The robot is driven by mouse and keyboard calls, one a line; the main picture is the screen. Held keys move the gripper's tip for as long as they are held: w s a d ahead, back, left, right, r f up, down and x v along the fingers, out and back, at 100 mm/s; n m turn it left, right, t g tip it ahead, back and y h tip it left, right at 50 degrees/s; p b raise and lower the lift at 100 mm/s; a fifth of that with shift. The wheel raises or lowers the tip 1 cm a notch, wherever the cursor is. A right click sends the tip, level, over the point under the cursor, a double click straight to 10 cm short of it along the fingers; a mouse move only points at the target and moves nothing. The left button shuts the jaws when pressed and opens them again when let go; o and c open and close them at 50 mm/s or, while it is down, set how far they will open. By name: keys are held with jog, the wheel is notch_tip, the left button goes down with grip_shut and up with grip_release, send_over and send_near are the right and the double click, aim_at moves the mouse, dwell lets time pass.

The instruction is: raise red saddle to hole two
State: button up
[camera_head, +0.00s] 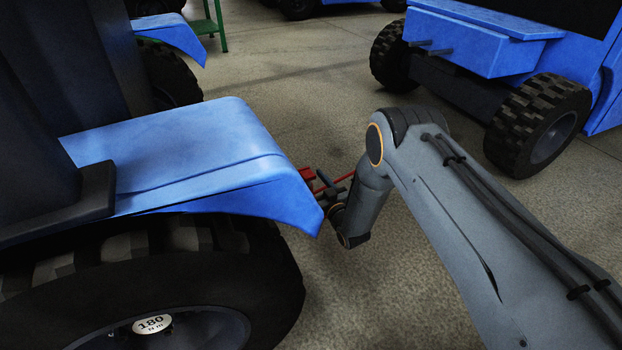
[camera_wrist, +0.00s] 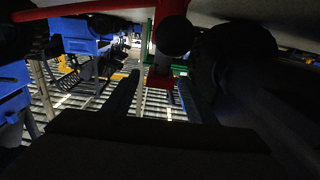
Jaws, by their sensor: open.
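In the wrist view, a red upright part (camera_wrist: 160,79) hangs between and beyond my gripper's (camera_wrist: 160,77) two spread fingers. It may be the red saddle, but the dark picture does not show its shape or any holes. A dark round body (camera_wrist: 174,36) covers part of it. My gripper is open, with nothing seen held. In the head view, a small piece of red (camera_head: 307,176) shows behind the blue fender's corner, beside my wrist. The fender and my arm hide most of the gripper there.
A blue tractor fender (camera_head: 200,150) and large tyre (camera_head: 270,270) stand close left of my arm. A red bar (camera_wrist: 75,9) crosses the wrist view's upper left. Another blue vehicle (camera_head: 480,45) stands at the back right. The floor (camera_head: 290,90) between is open.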

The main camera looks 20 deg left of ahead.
jog(key=p+v, duration=0.3)
jog(key=v, duration=0.4)
dwell(0.3)
